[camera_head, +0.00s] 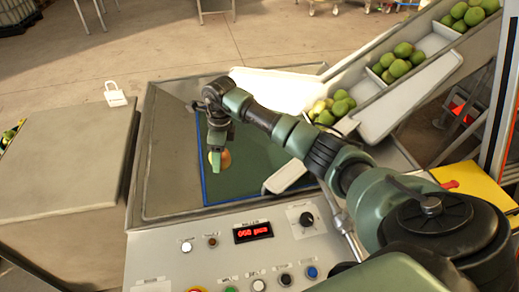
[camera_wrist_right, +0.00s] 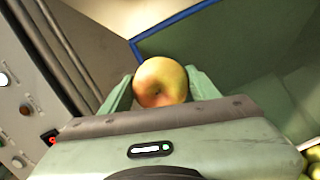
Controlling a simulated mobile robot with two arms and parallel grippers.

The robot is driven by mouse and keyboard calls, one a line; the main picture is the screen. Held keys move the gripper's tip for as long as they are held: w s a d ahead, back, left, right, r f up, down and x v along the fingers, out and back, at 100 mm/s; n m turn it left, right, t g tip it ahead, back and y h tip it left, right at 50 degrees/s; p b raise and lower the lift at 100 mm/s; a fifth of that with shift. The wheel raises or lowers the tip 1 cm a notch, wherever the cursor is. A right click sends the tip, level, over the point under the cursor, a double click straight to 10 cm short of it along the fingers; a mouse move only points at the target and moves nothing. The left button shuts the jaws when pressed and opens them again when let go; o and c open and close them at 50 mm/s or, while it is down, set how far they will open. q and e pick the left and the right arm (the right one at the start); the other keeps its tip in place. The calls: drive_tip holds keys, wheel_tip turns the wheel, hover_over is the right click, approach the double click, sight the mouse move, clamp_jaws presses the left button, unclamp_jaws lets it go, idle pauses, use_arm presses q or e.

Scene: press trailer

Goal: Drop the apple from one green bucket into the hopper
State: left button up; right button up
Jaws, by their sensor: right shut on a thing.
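My right gripper (camera_head: 215,160) reaches in from the right, pointing down over the hopper (camera_head: 250,178), a metal basin with a dark green, blue-edged inside. It is shut on a yellow-red apple (camera_head: 226,159). In the right wrist view the apple (camera_wrist_right: 161,82) sits between the two green fingers, and the hopper's green wall with its blue rim (camera_wrist_right: 185,18) lies beyond. The apple's height above the hopper floor is hard to tell. I cannot make out a green bucket clearly. My left gripper is not in view.
A conveyor (camera_head: 412,100) carrying several green apples (camera_head: 398,67) slopes down to the hopper's right side. A control panel (camera_head: 230,262) with a red display (camera_head: 253,232) lies in front. A flat-topped grey cabinet (camera_head: 70,155) stands left, with a small white tag (camera_head: 115,97) at its far edge.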

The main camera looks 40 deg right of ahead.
wheel_tip(320, 180, down, 4)
drive_tip(key=shift+w+r+b, duration=0.15)
drive_tip(key=shift+b, duration=0.75)
drive_tip(key=o, duration=1.6)
drive_tip(key=shift+r, duration=0.1)
drive_tip(key=r, duration=0.7)
drive_tip(key=shift+s+d+r+b, duration=0.3)
drive_tip(key=shift+s+d+r, duration=0.05)
